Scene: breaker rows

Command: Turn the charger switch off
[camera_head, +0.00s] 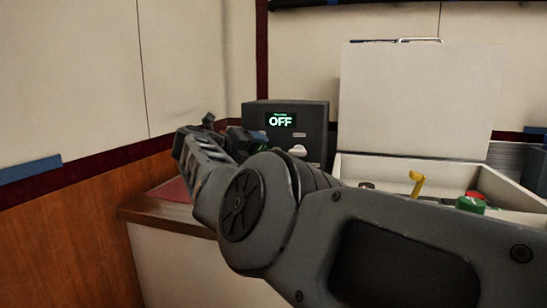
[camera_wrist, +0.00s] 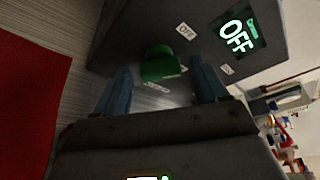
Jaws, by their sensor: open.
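A dark charger box (camera_head: 315,115) stands on the counter, and its lit display (camera_head: 281,120) reads OFF. The display also shows in the wrist view (camera_wrist: 237,38), reading OFF beside a small green symbol. A green knob (camera_wrist: 160,64) sits on the box's front between small white labels, one reading OFF (camera_wrist: 186,31); the other is too blurred to read. My gripper (camera_wrist: 163,84) is open, its blue fingers either side of the knob with visible gaps. In the head view my gripper (camera_head: 247,138) is at the box's left front, largely hiding the green knob.
A white knob (camera_head: 298,151) is on the box's right front. An open white case (camera_head: 420,100) stands to the right, with a yellow handle (camera_head: 416,183) and a green object (camera_head: 470,204) in it. A red mat (camera_wrist: 30,85) lies on the left in the wrist view.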

